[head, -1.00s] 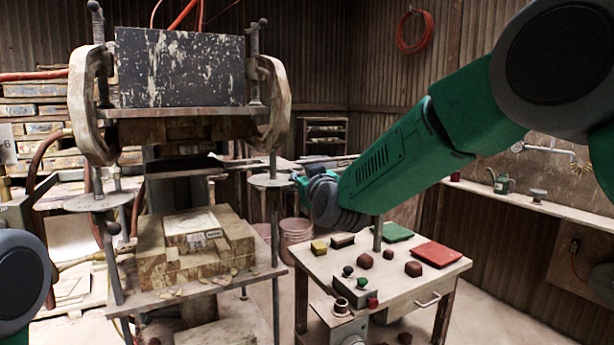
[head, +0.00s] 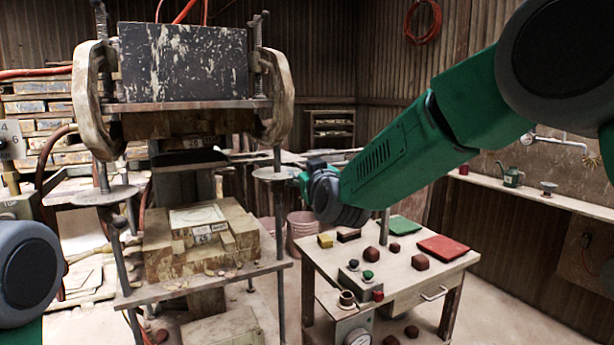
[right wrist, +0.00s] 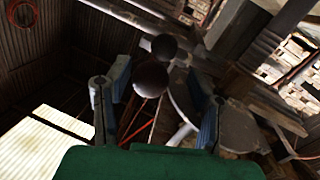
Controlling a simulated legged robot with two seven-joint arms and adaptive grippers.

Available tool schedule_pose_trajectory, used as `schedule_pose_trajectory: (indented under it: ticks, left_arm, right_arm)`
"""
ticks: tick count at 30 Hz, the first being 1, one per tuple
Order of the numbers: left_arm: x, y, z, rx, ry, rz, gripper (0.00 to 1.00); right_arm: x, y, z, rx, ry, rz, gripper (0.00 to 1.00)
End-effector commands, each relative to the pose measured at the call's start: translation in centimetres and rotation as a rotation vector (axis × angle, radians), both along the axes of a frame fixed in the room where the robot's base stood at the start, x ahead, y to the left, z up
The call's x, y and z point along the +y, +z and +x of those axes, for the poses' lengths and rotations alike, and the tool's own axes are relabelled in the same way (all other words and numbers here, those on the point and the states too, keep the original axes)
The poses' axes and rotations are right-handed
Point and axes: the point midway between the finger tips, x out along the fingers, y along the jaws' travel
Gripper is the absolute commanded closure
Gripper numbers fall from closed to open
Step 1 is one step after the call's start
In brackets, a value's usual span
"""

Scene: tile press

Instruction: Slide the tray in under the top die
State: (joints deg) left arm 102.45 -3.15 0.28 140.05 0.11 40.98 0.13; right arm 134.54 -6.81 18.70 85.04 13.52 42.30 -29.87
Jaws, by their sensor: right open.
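The top die (head: 195,127) hangs under the upper plate of the press in the head view. The lower die block (head: 245,235) sits below it on the press table, with a pale numbered piece on top. A dark flat plate (head: 188,160), perhaps the tray, shows in the gap between the dies; I cannot tell for sure. My right gripper (head: 304,178) is beside the right press column, partly hidden by its own wrist. In the right wrist view it (right wrist: 155,95) is open, with two dark round knobs (right wrist: 150,79) showing between and beyond its fingers; contact is unclear. My left gripper is out of view.
A wooden side table (head: 400,285) with coloured blocks, red and green pads and a control box stands right of the press. Press columns, discs and clamps (head: 275,97) frame the gap. A pink bucket (head: 300,228) stands behind. Floor is clear at right.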

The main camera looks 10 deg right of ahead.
Motion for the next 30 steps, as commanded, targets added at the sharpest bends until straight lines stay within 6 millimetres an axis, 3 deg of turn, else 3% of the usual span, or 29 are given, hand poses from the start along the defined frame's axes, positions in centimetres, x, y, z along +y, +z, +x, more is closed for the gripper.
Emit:
schedule_pose_trajectory:
  ticks: [5,18,24,30]
  left_arm:
    - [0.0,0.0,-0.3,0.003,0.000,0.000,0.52]
    - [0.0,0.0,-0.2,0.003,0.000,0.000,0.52]
    - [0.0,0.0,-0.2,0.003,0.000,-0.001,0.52]
    - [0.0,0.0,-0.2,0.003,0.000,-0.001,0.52]
  right_arm:
    - [-0.3,0.2,-1.5,-0.001,-0.001,-0.002,0.51]
    - [-1.2,0.0,-9.8,0.001,0.002,-0.003,0.51]
    - [-1.4,0.0,-11.6,0.002,0.002,-0.002,0.51]
    - [-1.5,-0.1,-11.9,0.002,0.002,-0.002,0.51]
